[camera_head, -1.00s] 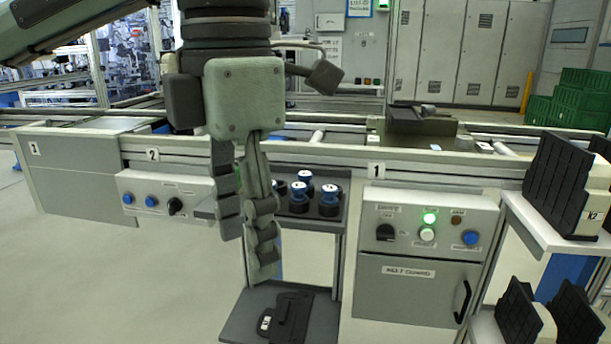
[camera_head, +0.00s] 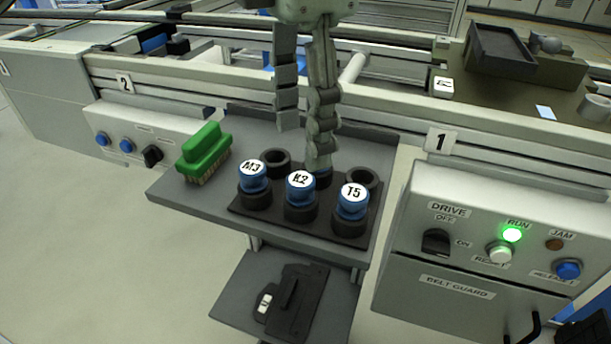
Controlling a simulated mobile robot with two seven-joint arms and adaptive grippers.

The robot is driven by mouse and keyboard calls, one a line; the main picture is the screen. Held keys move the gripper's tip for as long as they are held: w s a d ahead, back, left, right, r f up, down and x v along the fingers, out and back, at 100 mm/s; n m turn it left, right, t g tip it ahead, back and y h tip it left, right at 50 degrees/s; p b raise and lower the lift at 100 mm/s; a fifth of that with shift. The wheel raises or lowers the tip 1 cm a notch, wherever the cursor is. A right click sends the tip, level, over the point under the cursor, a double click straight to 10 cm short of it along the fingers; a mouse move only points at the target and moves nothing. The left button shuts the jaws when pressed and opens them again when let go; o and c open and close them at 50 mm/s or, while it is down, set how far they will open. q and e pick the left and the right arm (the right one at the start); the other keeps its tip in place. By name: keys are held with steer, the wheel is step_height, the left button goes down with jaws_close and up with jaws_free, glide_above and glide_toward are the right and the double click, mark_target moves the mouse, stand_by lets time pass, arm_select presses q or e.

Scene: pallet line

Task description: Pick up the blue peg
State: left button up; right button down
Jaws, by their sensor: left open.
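Three blue pegs with white labelled tops stand upright in the front row of a black holder (camera_head: 277,219): the M3 peg (camera_head: 254,181), the K2 peg (camera_head: 300,188) and the T5 peg (camera_head: 352,203). My left gripper (camera_head: 303,149) points down, open and empty, over the holder's back row. Its longer-looking right finger reaches down behind the K2 peg. A bit of dark blue shows beneath that finger at the back middle socket; the finger mostly hides what is there. I cannot tell whether it touches. My right gripper is out of view.
The holder stands on a grey shelf (camera_head: 180,197) with a green brush (camera_head: 207,152) at its left. Two back sockets (camera_head: 275,160) look empty. A control box (camera_head: 470,230) stands close at the right, the conveyor behind. A black item (camera_head: 295,300) lies on the lower shelf.

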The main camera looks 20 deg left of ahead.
mark_target(301, 179)
arm_select(q)
step_height(301, 179, down, 5)
steer(key=shift+s+a+r+p, duration=0.15)
steer(key=shift+p, duration=0.2)
steer(key=shift+f, duration=0.6)
jaws_close()
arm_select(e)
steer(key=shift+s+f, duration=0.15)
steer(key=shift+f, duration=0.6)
arm_select(q)
steer(key=shift+r, duration=0.1)
